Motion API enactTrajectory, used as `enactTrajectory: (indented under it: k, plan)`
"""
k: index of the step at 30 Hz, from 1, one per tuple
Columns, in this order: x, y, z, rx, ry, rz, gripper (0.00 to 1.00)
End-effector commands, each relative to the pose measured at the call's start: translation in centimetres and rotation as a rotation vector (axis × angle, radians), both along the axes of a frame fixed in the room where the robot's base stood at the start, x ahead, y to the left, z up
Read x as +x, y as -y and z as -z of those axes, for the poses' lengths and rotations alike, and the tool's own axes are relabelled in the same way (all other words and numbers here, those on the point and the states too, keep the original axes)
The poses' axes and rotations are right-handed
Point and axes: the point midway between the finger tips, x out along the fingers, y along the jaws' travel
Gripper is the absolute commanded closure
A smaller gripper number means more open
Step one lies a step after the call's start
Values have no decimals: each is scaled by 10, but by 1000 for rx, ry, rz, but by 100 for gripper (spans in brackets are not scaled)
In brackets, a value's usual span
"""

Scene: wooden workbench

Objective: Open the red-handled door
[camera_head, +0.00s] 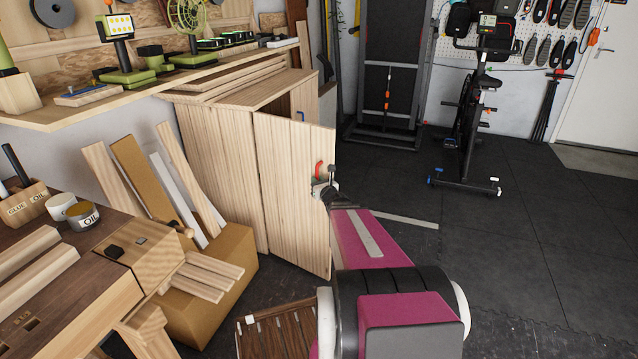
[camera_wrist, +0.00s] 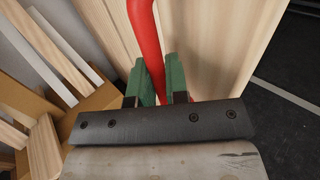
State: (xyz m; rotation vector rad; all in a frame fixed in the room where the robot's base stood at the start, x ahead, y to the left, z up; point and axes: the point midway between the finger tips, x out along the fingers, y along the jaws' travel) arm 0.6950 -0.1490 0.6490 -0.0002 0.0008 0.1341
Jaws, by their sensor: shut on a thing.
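The red-handled door (camera_head: 291,200) is a pale wooden panel on the wooden cabinet (camera_head: 222,165). It stands swung out from the cabinet front, with its free edge at the right. Its red handle (camera_head: 319,169) is near that edge. In the wrist view the handle (camera_wrist: 146,40) runs upright between the green fingers of my gripper (camera_wrist: 161,85). My gripper also shows at the handle in the head view (camera_head: 322,188), shut on it. The cabinet's inside is mostly hidden behind the door.
A workbench (camera_head: 100,290) and a cardboard box (camera_head: 205,300) with leaning planks (camera_head: 150,185) stand left of the door. A slatted wooden piece (camera_head: 280,330) lies low in front. The dark floor (camera_head: 540,240) at right is largely clear, with an exercise bike (camera_head: 475,120) farther back.

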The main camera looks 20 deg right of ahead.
Motion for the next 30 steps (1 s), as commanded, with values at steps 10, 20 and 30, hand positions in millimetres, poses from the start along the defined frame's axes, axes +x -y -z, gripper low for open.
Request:
enactTrajectory:
  k: [10,20,30]
  plan:
    - [1,-1,-1,1,4,-4,61]
    - [-4,0,-1,0,1,-1,61]
    - [-61,7,-2,0,1,-1,61]
